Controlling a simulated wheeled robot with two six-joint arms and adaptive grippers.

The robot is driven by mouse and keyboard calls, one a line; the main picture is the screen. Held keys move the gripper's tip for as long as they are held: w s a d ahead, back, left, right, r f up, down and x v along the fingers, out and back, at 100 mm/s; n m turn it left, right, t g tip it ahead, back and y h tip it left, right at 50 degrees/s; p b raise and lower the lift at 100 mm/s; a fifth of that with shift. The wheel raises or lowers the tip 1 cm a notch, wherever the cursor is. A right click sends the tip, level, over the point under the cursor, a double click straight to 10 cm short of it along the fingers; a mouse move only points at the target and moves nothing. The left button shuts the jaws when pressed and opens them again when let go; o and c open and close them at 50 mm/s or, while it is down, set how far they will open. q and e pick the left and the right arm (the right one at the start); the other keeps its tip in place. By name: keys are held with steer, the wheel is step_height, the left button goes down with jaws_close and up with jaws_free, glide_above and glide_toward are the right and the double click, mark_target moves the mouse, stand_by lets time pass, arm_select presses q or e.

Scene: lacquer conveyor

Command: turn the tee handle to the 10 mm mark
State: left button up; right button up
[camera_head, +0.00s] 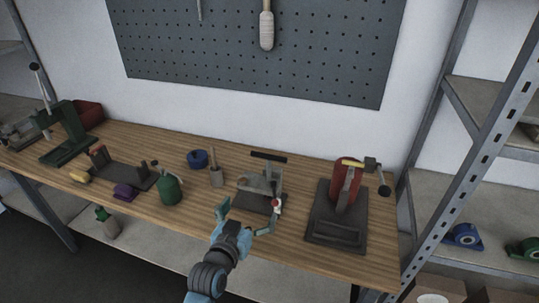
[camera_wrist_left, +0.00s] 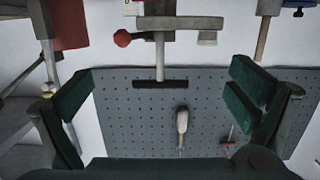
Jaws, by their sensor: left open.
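The tee handle (camera_head: 268,156) is a black crossbar on top of a small grey device with a dark base (camera_head: 254,203), near the middle of the bench. In the left wrist view the bar (camera_wrist_left: 160,84) shows on its grey stem, between my fingers but beyond them. A red knob (camera_wrist_left: 123,38) sits beside the device's body. My left gripper (camera_head: 246,220) is open and empty, in front of the device and lower in the picture than the bar. Its two green fingers stand wide apart in the wrist view (camera_wrist_left: 160,92). No 10 mm mark is legible. My right gripper does not show.
A red-bodied press (camera_head: 347,185) on a dark base stands right of the device. A pegboard (camera_head: 330,50) hangs behind; metal shelving is at right.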

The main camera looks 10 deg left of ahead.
arm_select(q)
steer(key=t, duration=0.2)
glide_toward(268, 157)
steer(key=w, duration=0.3)
steer(key=w+b, duration=0.1)
steer(key=w, duration=0.6)
steer(key=shift+d, duration=0.35)
steer(key=shift+w, duration=0.4)
steer(key=shift+r, duration=0.1)
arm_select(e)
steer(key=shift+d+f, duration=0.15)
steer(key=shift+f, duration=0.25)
arm_select(q)
steer(key=shift+c, duration=0.6)
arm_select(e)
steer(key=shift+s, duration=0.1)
